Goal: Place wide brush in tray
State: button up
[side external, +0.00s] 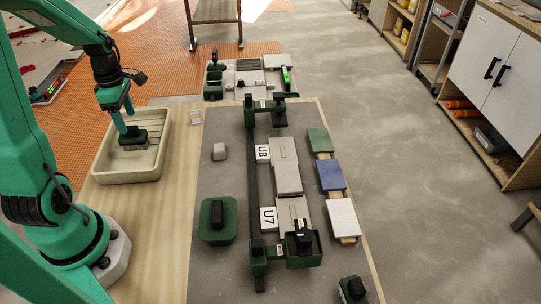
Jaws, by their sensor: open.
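The wide brush (133,139) has a dark green top and a pale lower edge. It lies inside the cream tray (163,150), near the middle of its floor. The tray stands on the wooden board at the left. My gripper (121,122) points down into the tray, with its fingertips right at the brush's top. It is open. Whether a finger touches the brush cannot be told from this view, and the finger gap is hard to see.
A green frame (285,250) stands on the grey board (210,285) around pale tiles (286,165), beside labels U8 and U7. A green block tool (217,222), a small grey block (219,152) and sample tiles (330,175) lie nearby. A tool tray (225,85) is behind.

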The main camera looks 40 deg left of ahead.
aim_at(131, 127)
notch_tip(131, 127, up, 7)
dwell(0.4)
jog(key=shift+r, duration=0.1)
dwell(0.3)
jog(key=s+d+r+m+t, duration=0.2)
jog(key=d+r+m, duration=0.2)
jog(key=d+m, duration=0.7)
jog(key=s+d+r+m+t, duration=0.1)
jog(key=d+r+m+t, duration=0.2)
jog(key=d+m, duration=0.8)
jog(key=m, duration=0.5)
jog(key=shift+s+r+t, duration=0.3)
jog(key=shift+s+r, duration=0.1)
